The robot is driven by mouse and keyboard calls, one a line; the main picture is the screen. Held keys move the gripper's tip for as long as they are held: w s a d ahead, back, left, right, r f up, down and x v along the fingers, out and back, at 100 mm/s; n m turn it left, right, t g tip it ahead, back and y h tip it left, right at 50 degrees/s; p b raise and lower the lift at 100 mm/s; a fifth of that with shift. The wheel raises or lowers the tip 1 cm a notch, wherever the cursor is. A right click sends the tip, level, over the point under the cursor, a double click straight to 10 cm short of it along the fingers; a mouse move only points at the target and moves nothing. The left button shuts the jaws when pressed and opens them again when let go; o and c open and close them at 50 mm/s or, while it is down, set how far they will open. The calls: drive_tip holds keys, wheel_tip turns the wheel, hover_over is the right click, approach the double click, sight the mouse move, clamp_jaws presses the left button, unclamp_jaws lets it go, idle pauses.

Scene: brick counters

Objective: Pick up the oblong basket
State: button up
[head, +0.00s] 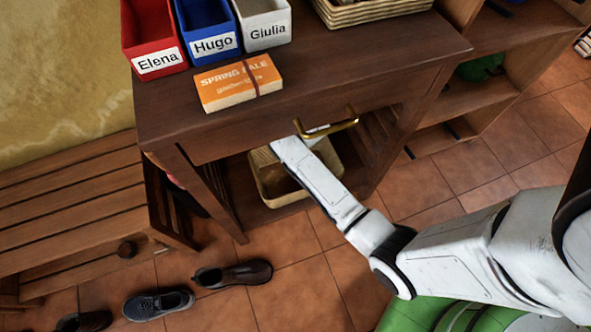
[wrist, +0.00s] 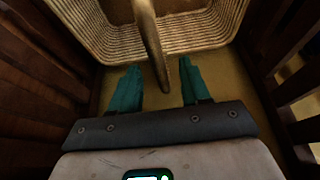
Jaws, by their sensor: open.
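A tan woven basket (head: 264,180) stands on the low shelf under the dark wooden table, partly hidden by my arm. In the wrist view the basket (wrist: 205,28) is at the top, its ribbed near wall facing my gripper, with a handle (wrist: 149,40) arching towards the camera. My gripper (wrist: 160,72) is open, its two teal fingers apart. In the picture the handle's end lies between the fingers; I cannot tell how deep it sits or whether it touches. In the head view my gripper is hidden under the tabletop. Another wicker basket (head: 372,12) is on the tabletop.
Slatted wooden sides (wrist: 42,80) flank my gripper closely. The dark table (head: 330,65) with a brass drawer handle (head: 330,128) is above my arm. Red, blue and white bins and an orange card stack (head: 238,83) are on top. A bench (head: 70,200) and shoes are left.

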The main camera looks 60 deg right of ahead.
drive_tip(key=shift+b+x, duration=0.75)
drive_tip(key=shift+x, duration=1.5)
drive_tip(key=shift+s+f, duration=0.2)
drive_tip(key=shift+f, duration=0.15)
drive_tip(key=shift+c, duration=0.2)
clamp_jaws()
